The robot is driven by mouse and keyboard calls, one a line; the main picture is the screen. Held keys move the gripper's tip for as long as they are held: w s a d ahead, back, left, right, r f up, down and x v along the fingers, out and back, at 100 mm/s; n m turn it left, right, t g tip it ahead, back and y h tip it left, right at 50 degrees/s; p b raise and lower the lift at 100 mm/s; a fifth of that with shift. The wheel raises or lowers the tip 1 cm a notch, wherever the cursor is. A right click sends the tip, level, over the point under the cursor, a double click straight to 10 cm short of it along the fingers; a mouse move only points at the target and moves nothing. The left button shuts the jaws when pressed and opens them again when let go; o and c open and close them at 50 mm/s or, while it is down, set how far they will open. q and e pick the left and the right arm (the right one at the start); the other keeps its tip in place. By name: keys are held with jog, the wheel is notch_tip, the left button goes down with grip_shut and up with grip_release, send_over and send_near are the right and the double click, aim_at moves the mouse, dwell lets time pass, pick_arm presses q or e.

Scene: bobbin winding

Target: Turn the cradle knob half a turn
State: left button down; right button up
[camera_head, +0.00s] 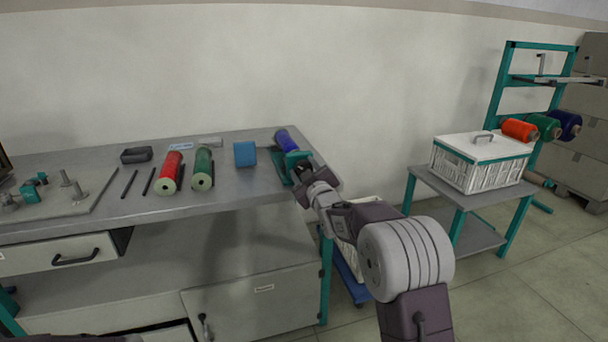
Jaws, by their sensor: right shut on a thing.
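The cradle (293,158) is a teal frame at the right end of the grey workbench, with a dark blue bobbin (285,141) in or against it. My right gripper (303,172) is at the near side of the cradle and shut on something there. The gripper hides what it holds, and the cradle knob cannot be seen apart from it. My left gripper is not in view.
A white lidded crate (478,172) stands on a side table at right. An orange spool (519,130) hangs on a rack behind.

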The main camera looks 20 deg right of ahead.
jog(key=n, duration=0.1)
jog(key=n+b, duration=0.1)
jog(key=n, duration=0.1)
jog(key=n+b, duration=0.1)
jog(key=shift+f+n, duration=0.25)
jog(key=shift+n, duration=0.05)
jog(key=n+b, duration=0.2)
jog(key=n, duration=0.1)
jog(key=shift+n+b, duration=0.3)
jog(key=shift+b, duration=0.05)
jog(key=n+b, duration=0.3)
jog(key=shift+f+n, duration=0.1)
jog(key=shift+n, duration=0.2)
jog(key=n+b, duration=0.3)
jog(key=shift+n, duration=0.3)
jog(key=n+b, duration=0.3)
jog(key=n, duration=0.1)
jog(key=shift+n, duration=0.3)
jog(key=n, duration=0.2)
jog(key=shift+n+b, duration=0.3)
jog(key=shift+b, duration=0.05)
jog(key=shift+n+b, duration=0.35)
jog(key=shift+n, duration=1.35)
